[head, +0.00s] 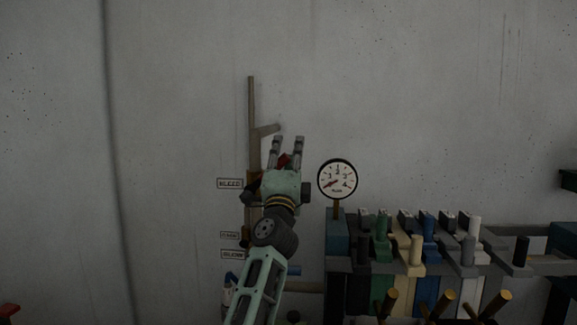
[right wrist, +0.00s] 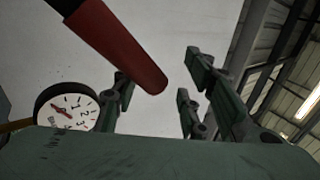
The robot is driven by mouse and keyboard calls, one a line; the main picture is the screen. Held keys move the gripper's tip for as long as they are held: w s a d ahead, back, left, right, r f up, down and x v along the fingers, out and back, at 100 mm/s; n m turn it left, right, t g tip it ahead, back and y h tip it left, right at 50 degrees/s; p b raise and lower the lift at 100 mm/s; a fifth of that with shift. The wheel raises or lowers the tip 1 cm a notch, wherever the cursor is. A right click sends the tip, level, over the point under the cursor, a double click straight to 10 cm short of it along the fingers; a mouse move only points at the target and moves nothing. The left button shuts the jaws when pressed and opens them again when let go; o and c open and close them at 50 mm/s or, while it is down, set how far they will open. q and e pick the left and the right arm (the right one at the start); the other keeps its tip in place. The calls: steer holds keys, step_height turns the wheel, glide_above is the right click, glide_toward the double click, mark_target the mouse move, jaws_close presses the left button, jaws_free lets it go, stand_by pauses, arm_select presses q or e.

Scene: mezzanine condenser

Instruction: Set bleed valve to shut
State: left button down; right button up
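The bleed valve's red-sleeved handle (right wrist: 135,50) crosses the upper left of the right wrist view, its free end near the gap between my fingers. In the head view a small red bit of it (head: 284,159) shows between the fingers of my right gripper (head: 287,145). My right gripper is open in the right wrist view (right wrist: 160,88), its fingers apart and not visibly closed on the handle. The valve body is mostly hidden behind my gripper and arm. A BLEED label (head: 230,183) is on the wall to its left. My left gripper is not in view.
A vertical pipe (head: 252,110) with a short side branch rises behind the gripper. A round gauge (head: 337,180) stands close to its right. A bank of coloured blocks and levers (head: 430,245) fills the lower right. The wall above is clear.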

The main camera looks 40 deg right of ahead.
steer(key=s+a+f+b, duration=0.1)
steer(key=s+a+f, duration=0.2)
steer(key=s, duration=0.4)
steer(key=shift+s+a+f, duration=0.25)
steer(key=shift+f, duration=0.1)
stand_by(0.7)
